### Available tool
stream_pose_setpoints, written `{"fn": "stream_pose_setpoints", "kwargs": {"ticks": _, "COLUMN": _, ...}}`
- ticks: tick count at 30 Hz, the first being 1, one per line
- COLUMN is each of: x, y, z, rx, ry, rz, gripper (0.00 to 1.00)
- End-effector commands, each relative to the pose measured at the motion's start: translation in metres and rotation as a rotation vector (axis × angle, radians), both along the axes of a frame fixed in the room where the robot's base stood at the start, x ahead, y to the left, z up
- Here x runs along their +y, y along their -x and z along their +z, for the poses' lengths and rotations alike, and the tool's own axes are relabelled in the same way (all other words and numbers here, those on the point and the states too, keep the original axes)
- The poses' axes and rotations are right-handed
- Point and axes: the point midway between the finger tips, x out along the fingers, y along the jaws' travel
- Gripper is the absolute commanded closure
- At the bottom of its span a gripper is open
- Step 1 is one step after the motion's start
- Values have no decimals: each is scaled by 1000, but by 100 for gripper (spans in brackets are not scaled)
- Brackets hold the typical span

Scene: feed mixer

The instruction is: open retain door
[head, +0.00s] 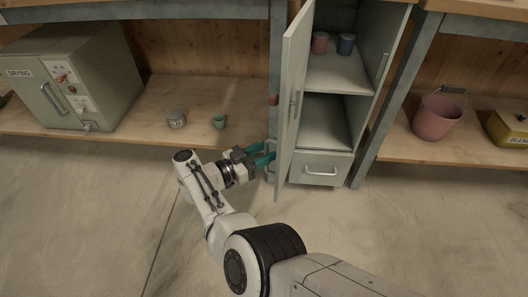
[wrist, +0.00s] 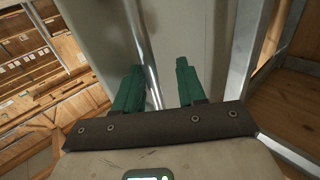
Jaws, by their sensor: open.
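A tall grey-green cabinet stands at the centre right in the head view. Its left door (head: 293,75) is swung out toward me, almost edge-on, and the shelves are exposed. A metal handle (head: 296,104) shows on the door. My gripper (head: 264,158) is open at the left of the door, low down, its green fingers pointing right. In the wrist view, my gripper (wrist: 160,88) faces a grey panel (wrist: 205,35). A metal bar (wrist: 143,45) runs down between the fingers, nearer the left one. I cannot tell whether they touch it.
The cabinet's shelf holds a pink cup (head: 320,43) and a blue cup (head: 346,44). A drawer (head: 321,168) is below. Left are a drying oven (head: 75,75), a labelled tin (head: 177,120) and a green cup (head: 219,121); right is a pink bucket (head: 438,116). Foreground floor is clear.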

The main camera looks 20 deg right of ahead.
Motion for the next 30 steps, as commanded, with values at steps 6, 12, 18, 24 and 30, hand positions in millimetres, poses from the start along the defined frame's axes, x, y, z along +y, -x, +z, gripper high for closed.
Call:
{"fn": "stream_pose_setpoints", "kwargs": {"ticks": 6, "x": 9, "y": 1, "z": -2, "rx": 1, "ry": -1, "rz": 1, "gripper": 60}}
{"fn": "stream_pose_setpoints", "kwargs": {"ticks": 12, "x": 42, "y": 5, "z": -4, "rx": 0, "ry": -2, "rz": 3, "gripper": 60}}
{"fn": "stream_pose_setpoints", "kwargs": {"ticks": 18, "x": 79, "y": 11, "z": -5, "rx": 0, "ry": -2, "rz": 1, "gripper": 60}}
{"fn": "stream_pose_setpoints", "kwargs": {"ticks": 24, "x": 100, "y": 14, "z": -3, "rx": 0, "ry": -1, "rz": -2, "gripper": 60}}
{"fn": "stream_pose_setpoints", "kwargs": {"ticks": 30, "x": 104, "y": 15, "z": -1, "rx": 1, "ry": 0, "rz": -3, "gripper": 60}}
